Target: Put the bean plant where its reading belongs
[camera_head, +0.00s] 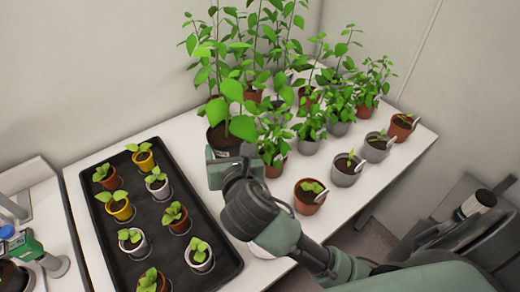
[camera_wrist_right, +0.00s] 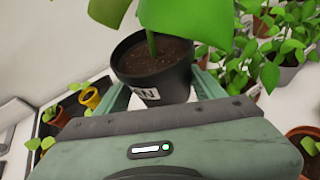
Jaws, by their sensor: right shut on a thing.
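My right gripper (camera_head: 224,152) is shut on a dark pot (camera_head: 224,137) that holds a tall plant with broad green leaves (camera_head: 232,90). In the right wrist view, the black pot (camera_wrist_right: 152,75) sits upright between the two fingers (camera_wrist_right: 160,95), with brown soil and a stem. A white label (camera_wrist_right: 147,94) on its side bears dark letters, only partly readable. In the head view the pot appears over the white table, beside the black tray; I cannot tell whether it touches the table. My left gripper is not in view.
A black tray (camera_head: 98,230) with several seedlings in yellow, white and terracotta pots is left of my right gripper. Several terracotta and grey pots stand in rows on the white table (camera_head: 340,205) to the right. A green device (camera_head: 28,248) is at the far left.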

